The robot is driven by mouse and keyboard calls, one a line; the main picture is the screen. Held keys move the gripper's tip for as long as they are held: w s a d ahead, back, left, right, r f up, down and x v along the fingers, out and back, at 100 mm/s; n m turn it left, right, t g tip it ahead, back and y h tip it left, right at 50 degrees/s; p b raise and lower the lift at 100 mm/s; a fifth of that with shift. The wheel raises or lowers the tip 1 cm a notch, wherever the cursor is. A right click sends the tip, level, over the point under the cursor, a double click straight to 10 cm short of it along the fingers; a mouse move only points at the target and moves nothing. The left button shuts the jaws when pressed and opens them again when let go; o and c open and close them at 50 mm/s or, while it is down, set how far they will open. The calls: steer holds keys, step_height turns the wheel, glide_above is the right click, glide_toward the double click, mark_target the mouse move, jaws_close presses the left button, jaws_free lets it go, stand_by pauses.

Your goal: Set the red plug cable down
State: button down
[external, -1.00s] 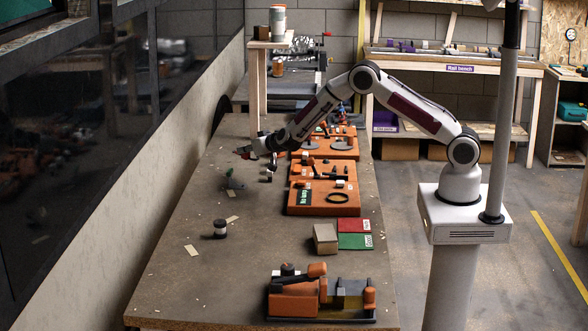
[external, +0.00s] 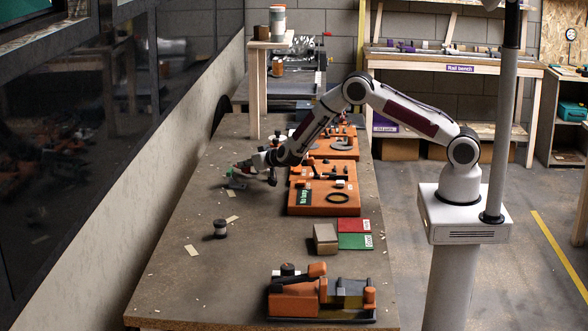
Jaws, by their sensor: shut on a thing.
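My gripper (external: 243,167) is over the left-middle of the brown workbench (external: 178,266), low above its surface, with its fingers pointing left. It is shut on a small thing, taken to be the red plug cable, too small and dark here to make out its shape. A small green and dark item (external: 235,181) lies just below the fingertips. I cannot tell whether the held thing touches it or the bench.
Orange boards (external: 325,190) with black parts stand right of my gripper. A dark and white spool (external: 220,229), a tan block (external: 325,238), red (external: 353,225) and green (external: 355,241) cards and an orange fixture (external: 296,299) are nearer. The bench's left-front is mostly clear.

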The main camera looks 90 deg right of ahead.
steer(key=shift+f, duration=0.45)
steer(key=shift+f, duration=0.15)
steer(key=c, duration=2)
jaws_free()
steer(key=shift+a+r, duration=0.1)
steer(key=shift+r, duration=0.1)
steer(key=shift+v, duration=5.95)
steer(key=shift+r, duration=0.1)
